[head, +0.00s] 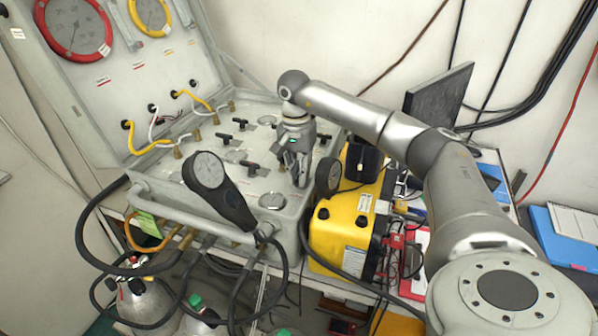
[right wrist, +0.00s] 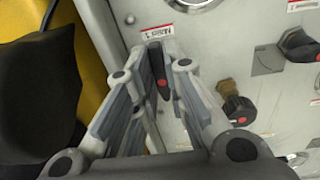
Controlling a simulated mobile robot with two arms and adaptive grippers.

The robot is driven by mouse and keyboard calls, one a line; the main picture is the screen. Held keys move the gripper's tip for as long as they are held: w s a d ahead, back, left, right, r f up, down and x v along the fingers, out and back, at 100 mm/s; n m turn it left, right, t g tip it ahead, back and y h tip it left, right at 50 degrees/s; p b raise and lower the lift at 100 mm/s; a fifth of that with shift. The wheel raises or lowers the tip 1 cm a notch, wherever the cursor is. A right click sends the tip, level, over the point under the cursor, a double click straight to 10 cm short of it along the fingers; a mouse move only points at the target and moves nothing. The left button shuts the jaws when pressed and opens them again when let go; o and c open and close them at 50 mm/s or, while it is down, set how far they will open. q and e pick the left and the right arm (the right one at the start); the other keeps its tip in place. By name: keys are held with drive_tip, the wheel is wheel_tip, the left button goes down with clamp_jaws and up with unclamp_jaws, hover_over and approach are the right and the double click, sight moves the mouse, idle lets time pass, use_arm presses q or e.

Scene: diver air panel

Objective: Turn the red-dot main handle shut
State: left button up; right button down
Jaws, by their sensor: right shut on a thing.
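The main handle (right wrist: 158,68) is a slim black lever with a red dot, under a "Main 1" label (right wrist: 164,33) in the right wrist view. My right gripper (right wrist: 157,58) is shut on it, with a finger on each side. In the head view my right gripper (head: 296,172) reaches down onto the right part of the grey panel (head: 160,190) and hides the handle. My left gripper is not in view.
Another red-dot knob (right wrist: 238,112) sits close to the right finger in the wrist view. Several black handles are further left on the panel. A dark handheld gauge (head: 215,185) leans over the panel front. A yellow case (head: 340,235) stands close on the right.

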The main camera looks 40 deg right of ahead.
drive_tip(key=shift+m, duration=0.3)
drive_tip(key=m, duration=0.2)
drive_tip(key=m+p, duration=0.1)
drive_tip(key=shift+w+a+r+m, duration=0.1)
drive_tip(key=shift+w+m, duration=0.15)
drive_tip(key=shift+m, duration=0.05)
drive_tip(key=m, duration=0.5)
drive_tip(key=shift+w+p, duration=0.25)
drive_tip(key=shift+p, duration=0.15)
drive_tip(key=m, duration=0.5)
drive_tip(key=shift+w+d+y+p, duration=0.2)
drive_tip(key=shift+d+y+p, duration=0.05)
drive_tip(key=shift+y+p, duration=0.1)
drive_tip(key=shift+w+d+m, duration=0.1)
drive_tip(key=shift+d+m, duration=0.1)
drive_tip(key=shift+m, duration=1.7)
drive_tip(key=shift+r, duration=0.1)
drive_tip(key=c, duration=1.8)
unclamp_jaws()
drive_tip(key=shift+o, duration=0.2)
